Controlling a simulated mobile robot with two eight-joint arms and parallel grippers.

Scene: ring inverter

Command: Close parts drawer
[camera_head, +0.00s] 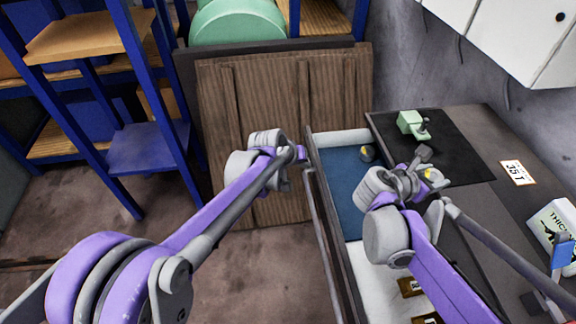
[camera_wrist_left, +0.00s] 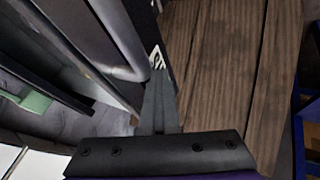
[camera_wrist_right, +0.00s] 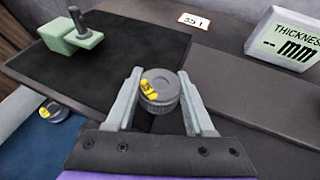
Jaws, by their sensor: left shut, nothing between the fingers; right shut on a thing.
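The parts drawer (camera_head: 343,137) stands open in the head view, with a white tray, a blue-lined section and a long dark front with a rail. A grey round part with a yellow piece (camera_head: 367,153) lies in the blue section. My left gripper (camera_head: 301,153) is shut and empty beside the far end of the drawer front. In the left wrist view its closed fingers (camera_wrist_left: 160,95) are close to the grey rail; I cannot tell whether they touch. My right gripper (camera_wrist_right: 165,98) is shut on another grey round part with a yellow piece (camera_wrist_right: 159,92), above the worktop.
A black mat (camera_head: 455,150) on the worktop carries a green fixture (camera_head: 411,123). A label card (camera_head: 518,172) and a white thickness gauge (camera_head: 555,228) are to the right. Brown wooden panels (camera_head: 250,130) stand behind the left gripper. Blue shelving (camera_head: 150,147) is at left; floor between is clear.

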